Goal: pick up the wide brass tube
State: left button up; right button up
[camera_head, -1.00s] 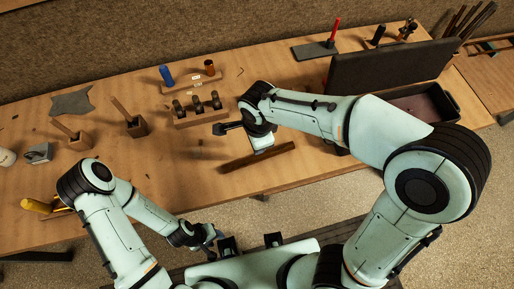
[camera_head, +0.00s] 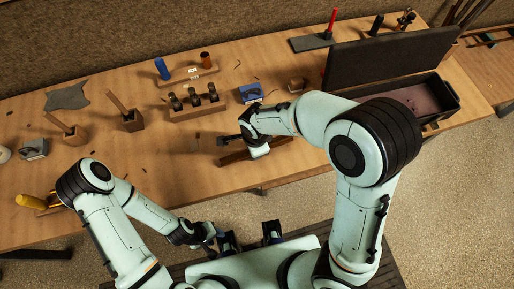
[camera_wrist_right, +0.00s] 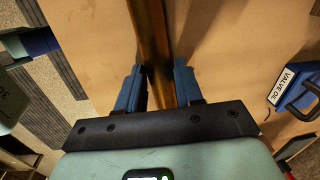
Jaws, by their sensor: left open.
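A long brown, brass-looking bar (camera_head: 229,158), which I take to be the wide brass tube, lies on the near part of the bench. My right gripper (camera_head: 257,151) is over its middle, pointing down and hiding part of it. In the right wrist view the tube (camera_wrist_right: 152,40) runs between the two blue fingers of that gripper (camera_wrist_right: 160,85). The fingers are apart, one on each side of it; whether they touch it is unclear. My left gripper (camera_head: 212,238) is open and empty, low in front of the bench edge, far from the tube.
A blue valve oil can (camera_head: 250,93) stands behind the tube; it also shows in the right wrist view (camera_wrist_right: 297,92). A wooden block holder (camera_head: 197,107) is to its left. A dark open case (camera_head: 452,98) is at right. Bench between tube and left-hand blocks is mostly clear.

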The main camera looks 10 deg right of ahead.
grip_shut()
jog(key=shift+r, duration=0.1)
